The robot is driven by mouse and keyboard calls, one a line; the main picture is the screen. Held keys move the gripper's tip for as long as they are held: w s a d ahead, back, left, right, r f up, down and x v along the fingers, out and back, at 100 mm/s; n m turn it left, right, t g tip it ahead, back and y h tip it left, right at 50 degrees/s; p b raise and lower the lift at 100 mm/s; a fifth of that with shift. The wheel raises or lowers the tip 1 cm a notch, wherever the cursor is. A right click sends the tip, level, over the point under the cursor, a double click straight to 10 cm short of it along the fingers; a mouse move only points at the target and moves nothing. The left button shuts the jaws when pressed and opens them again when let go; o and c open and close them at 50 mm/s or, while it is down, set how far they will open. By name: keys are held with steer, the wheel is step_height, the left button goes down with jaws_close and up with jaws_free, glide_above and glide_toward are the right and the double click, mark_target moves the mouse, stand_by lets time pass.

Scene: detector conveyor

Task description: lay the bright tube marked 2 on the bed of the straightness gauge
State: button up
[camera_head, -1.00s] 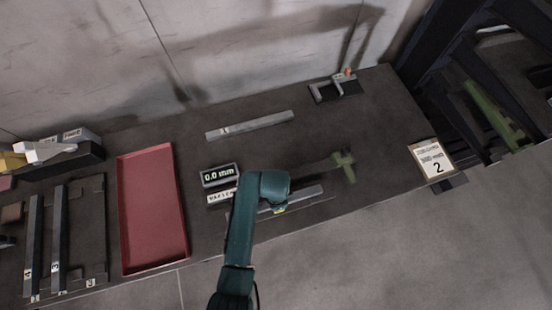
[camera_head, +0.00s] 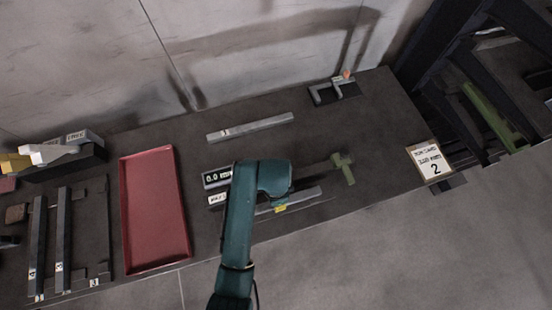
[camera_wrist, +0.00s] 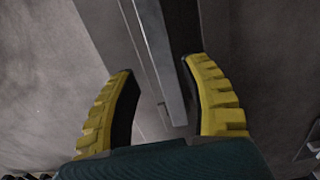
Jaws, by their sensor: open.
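A bright metal bar (camera_head: 306,196), which looks like a tube, lies along the straightness gauge at the front of the table, partly behind my arm. No number shows on it. In the wrist view the bar (camera_wrist: 158,50) runs lengthwise between the yellow fingers of my open gripper (camera_wrist: 162,66), with gaps on both sides. I cannot tell how far the fingers are above the bar. In the head view my gripper (camera_head: 280,208) is mostly hidden by my arm. The gauge's display (camera_head: 216,177) reads 0.0 mm, and its green handle (camera_head: 343,168) stands at the right end.
A light bar marked 1 (camera_head: 250,127) lies farther back. A red tray (camera_head: 127,214) is left of the gauge; a rack (camera_head: 104,232) with dark bars stands beyond it. A bracket fixture (camera_head: 333,91) is at the back right.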

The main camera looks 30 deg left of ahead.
steer(key=w+d+r+n+t+y, duration=0.1)
steer(key=w+d+r+t, duration=0.15)
steer(key=w+r, duration=0.4)
steer(key=w+d+r+n+t, duration=0.1)
steer(key=w+r+t, duration=0.25)
steer(key=r, duration=0.65)
steer(key=w+d+r+n+t+y, duration=0.15)
steer(key=w+r+t, duration=0.25)
steer(key=r, duration=0.4)
steer(key=d+r+n+t+h, duration=0.1)
steer(key=d+r+t, duration=0.25)
steer(key=r, duration=0.55)
steer(key=d+r+n+t, duration=0.2)
steer(key=d+r+t, duration=0.15)
steer(key=r, duration=0.55)
steer(key=s+d+r+n+t+h, duration=0.1)
steer(key=s+d+r+t, duration=0.1)
steer(key=s+r, duration=0.2)
steer(key=s+d+r+t+h, duration=0.1)
steer(key=s+d+r+t, duration=0.2)
steer(key=r, duration=0.7)
steer(key=shift+s+d+n, duration=0.35)
steer(key=shift+s, duration=0.65)
